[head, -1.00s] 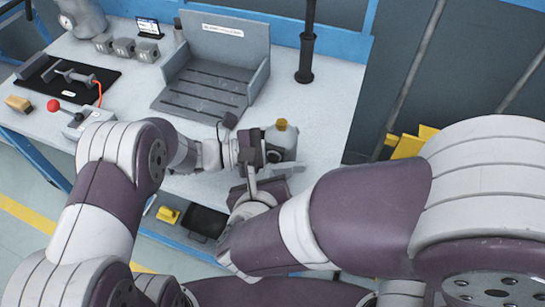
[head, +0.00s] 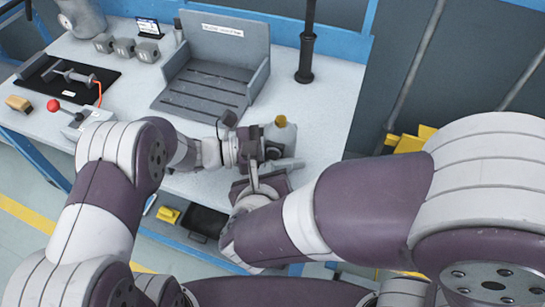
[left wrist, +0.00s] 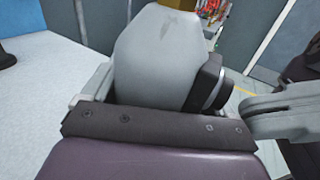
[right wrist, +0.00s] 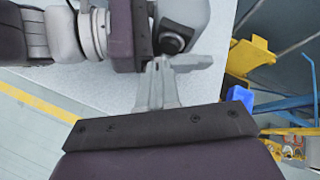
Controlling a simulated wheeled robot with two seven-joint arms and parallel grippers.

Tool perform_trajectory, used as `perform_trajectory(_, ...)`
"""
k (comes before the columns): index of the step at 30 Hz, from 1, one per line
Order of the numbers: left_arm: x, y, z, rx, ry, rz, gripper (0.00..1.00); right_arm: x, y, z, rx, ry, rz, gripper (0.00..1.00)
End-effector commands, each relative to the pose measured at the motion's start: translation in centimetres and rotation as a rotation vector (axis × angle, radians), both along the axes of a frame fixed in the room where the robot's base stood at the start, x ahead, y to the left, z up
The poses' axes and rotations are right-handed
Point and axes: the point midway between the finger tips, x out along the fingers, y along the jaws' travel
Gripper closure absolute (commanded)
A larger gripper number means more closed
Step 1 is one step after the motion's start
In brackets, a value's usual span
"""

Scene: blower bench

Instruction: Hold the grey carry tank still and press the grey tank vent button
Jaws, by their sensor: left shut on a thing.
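The grey carry tank (head: 284,137) with a yellow-brown cap (head: 281,120) stands near the bench's front right edge. My left gripper (head: 256,143) is shut on it from the left; the tank fills the jaws in the left wrist view (left wrist: 158,62). The dark round vent button (right wrist: 172,38) is on the tank's side, toward my right gripper. It also shows in the left wrist view (left wrist: 212,84). My right gripper (right wrist: 160,75) looks shut and empty, with its fingertips just short of or at the button; contact cannot be told.
A grey slatted cradle (head: 205,90) stands behind the tank. A red-knobbed lever box (head: 82,122), a dark mat with a tool (head: 65,85) and a tan block (head: 18,104) lie at the left. A black post (head: 306,60) stands at the back right. The bench right of the tank is clear.

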Motion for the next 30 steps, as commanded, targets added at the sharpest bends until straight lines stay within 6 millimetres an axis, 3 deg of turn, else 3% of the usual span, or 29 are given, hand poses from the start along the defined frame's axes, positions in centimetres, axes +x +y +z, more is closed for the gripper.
perform_trajectory(1, -1.45, -0.44, -0.40, -0.010, 0.020, -0.045, 0.67, 0.53, -0.35, -0.01, -0.006, -0.010, -0.015, 1.00)
perform_trajectory(30, -1.45, -0.43, -0.38, -0.009, 0.019, -0.045, 0.67, 1.17, -0.56, -0.12, -0.009, -0.008, -0.013, 1.00)
